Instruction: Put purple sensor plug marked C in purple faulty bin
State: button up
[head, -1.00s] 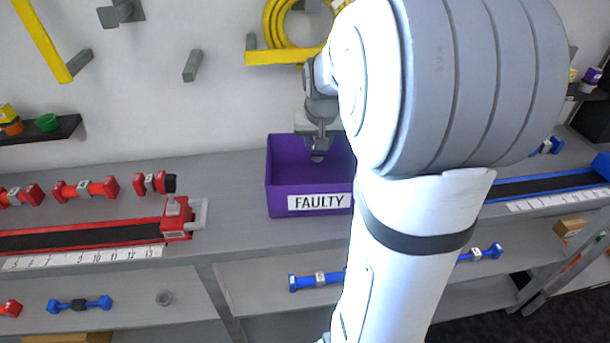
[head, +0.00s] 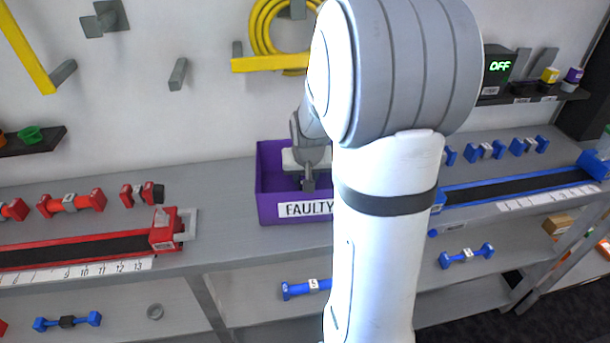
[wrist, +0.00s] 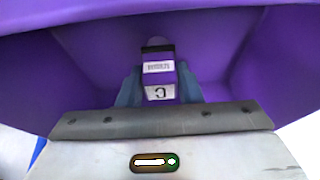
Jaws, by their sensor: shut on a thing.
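The purple faulty bin (head: 268,208) stands on the grey bench near the middle of the head view, with a white FAULTY label on its front. Its purple walls fill much of the wrist view (wrist: 80,50). My gripper (head: 308,184) is over the bin's opening, reaching down inside. In the wrist view my gripper (wrist: 160,88) is shut on the purple sensor plug (wrist: 157,55), which has a label strip and a white face marked C. The plug is between the fingers, within the bin's walls. In the head view the plug is hidden.
A red rail (head: 80,250) with a red block lies left of the bin, and a blue rail (head: 515,190) lies right. A yellow bracket with a coiled hose (head: 270,63) is on the wall above. The bench just left of the bin is clear.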

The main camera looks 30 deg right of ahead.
jog(key=o, duration=1)
jog(key=shift+o, duration=0.2)
jog(key=shift+s+r, duration=0.1)
jog(key=shift+r, duration=0.4)
jog(key=v, duration=1.1)
jog(key=s+a+f+n+g+y, duration=0.1)
jog(key=s+a+f+n, duration=0.2)
jog(key=s+a, duration=1)
jog(key=shift+s+f+n+g+y+p, duration=0.35)
jog(key=shift+s+n, duration=0.25)
jog(key=shift+s, duration=0.6)
jog(key=shift+r, duration=0.1)
